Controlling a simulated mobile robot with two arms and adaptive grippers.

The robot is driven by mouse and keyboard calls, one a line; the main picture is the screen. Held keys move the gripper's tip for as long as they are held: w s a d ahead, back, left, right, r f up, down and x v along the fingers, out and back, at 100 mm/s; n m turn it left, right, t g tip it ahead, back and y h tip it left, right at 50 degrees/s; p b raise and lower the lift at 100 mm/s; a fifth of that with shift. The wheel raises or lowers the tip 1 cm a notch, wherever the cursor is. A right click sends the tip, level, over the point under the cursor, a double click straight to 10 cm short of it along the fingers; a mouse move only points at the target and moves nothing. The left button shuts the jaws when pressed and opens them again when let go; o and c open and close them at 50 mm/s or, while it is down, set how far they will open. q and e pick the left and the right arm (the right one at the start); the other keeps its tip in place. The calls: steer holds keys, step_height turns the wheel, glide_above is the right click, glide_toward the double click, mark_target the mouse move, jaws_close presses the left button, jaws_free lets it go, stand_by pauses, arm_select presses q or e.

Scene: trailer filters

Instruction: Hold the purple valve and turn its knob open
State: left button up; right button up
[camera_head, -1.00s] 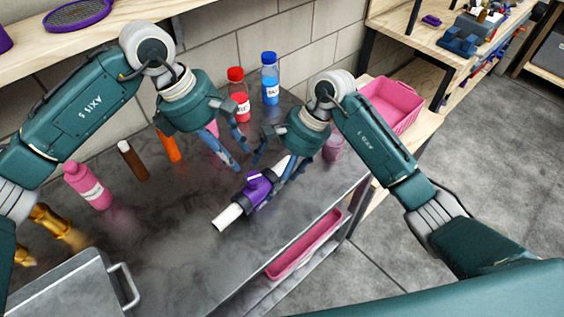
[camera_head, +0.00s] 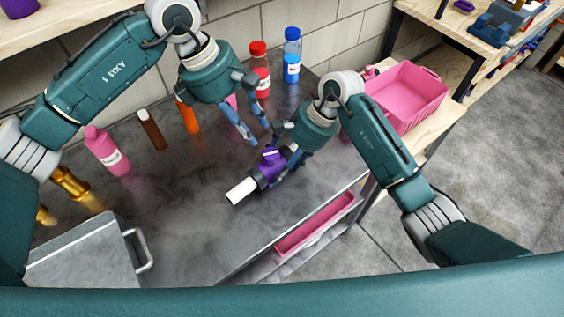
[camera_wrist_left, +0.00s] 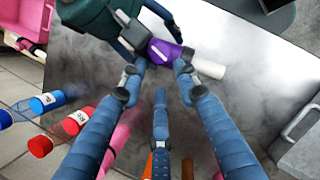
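The purple valve (camera_head: 262,174), with a knob (camera_head: 271,156) on top and a white pipe end (camera_head: 241,192), lies at the middle of the dark bench. My right gripper (camera_head: 284,166) is at its far end, with fingers closed around the body; the far fingers are partly hidden. My left gripper (camera_head: 258,136) is open and empty, fingers pointing down just behind and left of the valve. In the left wrist view, the valve (camera_wrist_left: 168,52) lies just beyond the open left fingertips (camera_wrist_left: 160,78), apart from them.
Red-capped (camera_head: 260,75) and blue-capped (camera_head: 292,62) bottles stand at the back. A pink bottle (camera_head: 107,150) and brown (camera_head: 152,130) and orange (camera_head: 189,118) items are at left. Bench front is clear.

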mark_target(271, 153)
arm_select(q)
steer(key=o, duration=0.4)
steer(key=shift+c, duration=0.2)
steer(key=shift+o, duration=1)
steer(key=shift+s+a+r, duration=0.1)
steer(key=shift+s+r, duration=0.05)
steer(key=shift+r, duration=0.15)
steer(key=shift+n+h, duration=0.3)
steer(key=shift+n, duration=0.4)
steer(key=x, duration=1)
steer(key=shift+f, duration=0.2)
steer(key=shift+a, duration=0.1)
steer(key=shift+t, duration=0.3)
steer(key=c, duration=1.1)
